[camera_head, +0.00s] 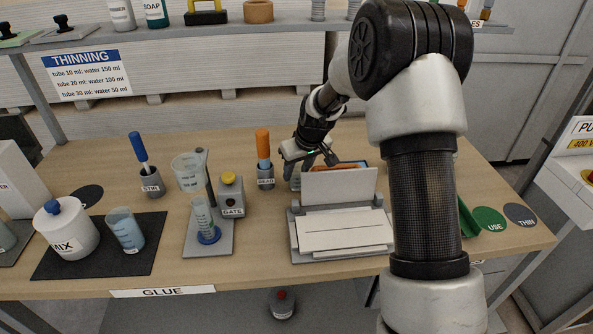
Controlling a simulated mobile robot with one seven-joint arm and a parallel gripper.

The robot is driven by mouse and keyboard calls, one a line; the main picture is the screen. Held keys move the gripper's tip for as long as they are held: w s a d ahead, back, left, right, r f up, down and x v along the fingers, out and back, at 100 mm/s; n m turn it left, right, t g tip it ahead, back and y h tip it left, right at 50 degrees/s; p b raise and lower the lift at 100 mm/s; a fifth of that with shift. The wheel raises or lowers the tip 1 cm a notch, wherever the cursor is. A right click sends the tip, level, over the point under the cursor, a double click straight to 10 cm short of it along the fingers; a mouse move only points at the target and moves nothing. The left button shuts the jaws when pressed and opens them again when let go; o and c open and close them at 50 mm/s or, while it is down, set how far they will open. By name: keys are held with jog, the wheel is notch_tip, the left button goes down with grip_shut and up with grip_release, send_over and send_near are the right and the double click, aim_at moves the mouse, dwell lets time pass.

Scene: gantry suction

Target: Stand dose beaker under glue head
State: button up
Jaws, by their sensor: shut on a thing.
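My gripper (312,163) is at the back of the bench, just left of an upright white board. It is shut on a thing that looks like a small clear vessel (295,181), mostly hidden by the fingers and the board. I cannot tell if this is the dose beaker. No part is labelled glue head; a GLUE label (163,291) is on the bench's front edge. A clear graduated cup (187,170) is held high on a grey stand (208,246).
A grey fixture (342,235) with white sheets and the upright board (345,187) stands right of the stand. An orange-handled tool in a holder (265,176) is left of my gripper. A MIX pot (66,231) and blue-tinted beaker (126,230) are on a black mat (98,262).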

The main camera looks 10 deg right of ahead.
jog(key=o, duration=1.1)
